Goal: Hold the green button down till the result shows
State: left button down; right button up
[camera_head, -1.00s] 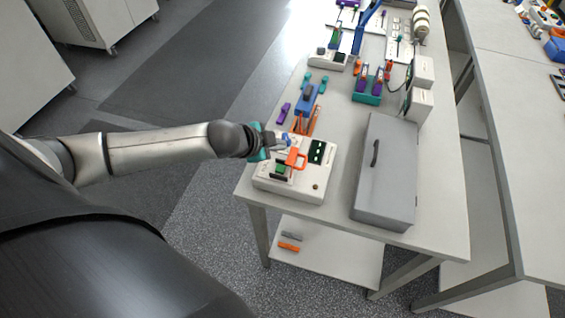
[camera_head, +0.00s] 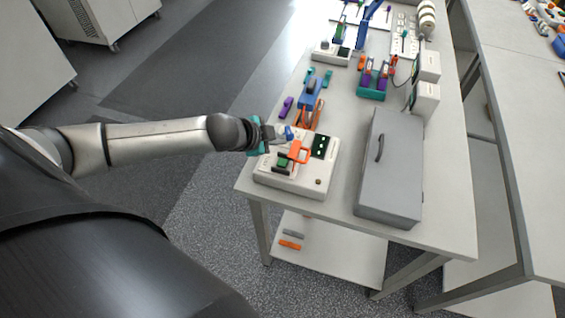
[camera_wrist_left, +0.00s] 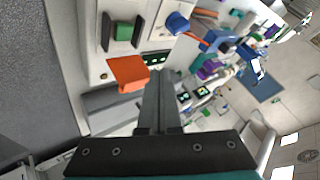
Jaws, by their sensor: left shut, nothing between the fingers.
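A cream cycler box (camera_head: 285,183) sits at the near left of the table. On it a green block (camera_head: 283,162) sits between two dark rails, and it also shows in the wrist view (camera_wrist_left: 123,31). I cannot tell whether this is the green button; no other clear green button shows. An orange lever (camera_head: 299,151) stands beside it, and a dark display (camera_head: 321,146) has small pale-green marks. My left gripper (camera_head: 284,137) is shut and empty over the box's far side. Its fingers show in the wrist view (camera_wrist_left: 160,80); contact is unclear.
A grey case (camera_head: 390,175) with a handle stands right of the box. Blue and orange tools (camera_head: 309,105) lie just behind it. A teal rack (camera_head: 371,92) and white units (camera_head: 424,98) stand farther back. The table's left edge runs close under my arm.

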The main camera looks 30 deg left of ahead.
aim_at(285, 159)
pick_arm(q)
notch_tip(285, 159, down, 6)
jog(key=b, duration=0.4)
jog(key=shift+r+b, duration=0.2)
jog(key=shift+b, duration=0.2)
jog(key=shift+f, duration=0.35)
dwell(1.2)
jog(key=shift+f, duration=0.4)
jog(key=shift+f+b, duration=0.3)
jog(key=shift+f, duration=0.15)
dwell(4.5)
